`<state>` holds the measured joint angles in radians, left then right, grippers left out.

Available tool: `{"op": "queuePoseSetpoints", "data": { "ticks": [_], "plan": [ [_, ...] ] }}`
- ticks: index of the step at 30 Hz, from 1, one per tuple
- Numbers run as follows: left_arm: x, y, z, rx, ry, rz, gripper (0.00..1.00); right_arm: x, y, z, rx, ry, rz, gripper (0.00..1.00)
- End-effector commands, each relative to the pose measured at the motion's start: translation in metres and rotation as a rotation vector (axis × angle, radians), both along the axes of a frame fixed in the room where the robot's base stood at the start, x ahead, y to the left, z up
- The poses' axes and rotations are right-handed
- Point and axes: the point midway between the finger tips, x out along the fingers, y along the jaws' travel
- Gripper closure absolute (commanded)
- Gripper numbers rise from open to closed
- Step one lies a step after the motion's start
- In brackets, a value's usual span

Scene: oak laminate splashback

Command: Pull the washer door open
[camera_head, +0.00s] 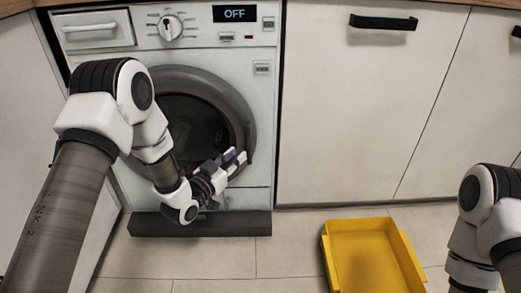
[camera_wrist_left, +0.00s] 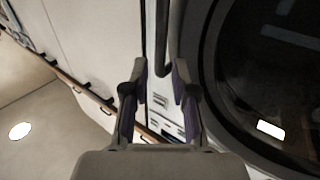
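The white washer (camera_head: 262,115) stands at the back left. Its round door (camera_head: 236,95) has a grey ring and dark glass and looks closed. The door also fills the right of the left wrist view (camera_wrist_left: 205,65). My left gripper (camera_head: 240,158) is in front of the door's lower right edge, fingers spread and empty. In the left wrist view my left gripper (camera_wrist_left: 160,70) has a dark upright bar (camera_wrist_left: 162,38) showing between and beyond its fingertips; I cannot tell whether this is the door handle or whether anything touches. My left arm hides part of the door's left side. My right gripper is out of view.
White cabinets (camera_head: 350,120) with black handles (camera_head: 383,22) stand right of the washer. A dark plinth (camera_head: 200,225) runs below the washer. A yellow tray (camera_head: 335,260) lies on the tiled floor (camera_head: 298,240). My right arm is at the far right.

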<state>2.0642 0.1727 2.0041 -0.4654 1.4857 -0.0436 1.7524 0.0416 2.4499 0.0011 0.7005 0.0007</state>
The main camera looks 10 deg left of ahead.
Motion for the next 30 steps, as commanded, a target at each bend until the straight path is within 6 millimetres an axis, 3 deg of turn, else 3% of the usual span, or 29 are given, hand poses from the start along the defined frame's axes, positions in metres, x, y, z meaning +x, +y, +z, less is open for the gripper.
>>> {"op": "queuePoseSetpoints", "data": {
  "ticks": [6,11,18,21,30],
  "plan": [
    [0.041,-0.014,-0.004,0.003,-0.004,0.000,0.73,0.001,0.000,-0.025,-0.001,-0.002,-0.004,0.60],
    [0.059,-0.019,-0.002,0.001,-0.001,0.002,0.73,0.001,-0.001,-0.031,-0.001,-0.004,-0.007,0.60],
    [0.062,-0.019,0.000,-0.001,-0.001,0.004,0.73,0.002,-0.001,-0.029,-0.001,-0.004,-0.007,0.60],
    [0.062,-0.019,0.000,-0.001,-0.001,0.004,1.00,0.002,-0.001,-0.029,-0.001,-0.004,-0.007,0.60],
    [0.060,-0.019,0.001,-0.001,0.000,-0.003,1.00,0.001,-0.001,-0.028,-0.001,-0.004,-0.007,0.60]
  ]
}}
